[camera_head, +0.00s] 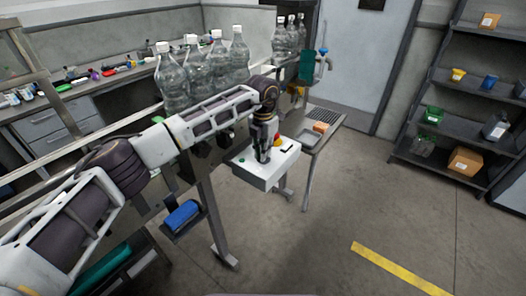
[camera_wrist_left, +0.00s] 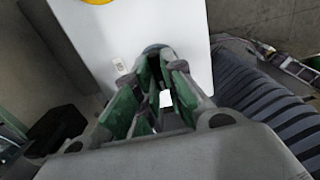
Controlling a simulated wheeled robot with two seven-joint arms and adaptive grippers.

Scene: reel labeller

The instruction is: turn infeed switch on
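The white control box (camera_head: 262,178) stands at the end of the conveyor in the head view, and its white face (camera_wrist_left: 185,25) fills the upper middle of the left wrist view. My left gripper (camera_head: 262,155) points down at the top face of the box. In the left wrist view its fingers (camera_wrist_left: 158,68) stand close together around a dark rounded part (camera_wrist_left: 154,49), perhaps a switch knob. Whether they grip it cannot be told. The fingers hide most of that part, so its setting does not show. My right gripper is not in view.
The box also bears a green button (camera_head: 241,160), a red and yellow stop button (camera_head: 278,140) and a dark slot-like part (camera_head: 288,149). Clear bottles (camera_head: 200,72) stand behind my left arm. A shelf rack (camera_head: 455,145) stands at right.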

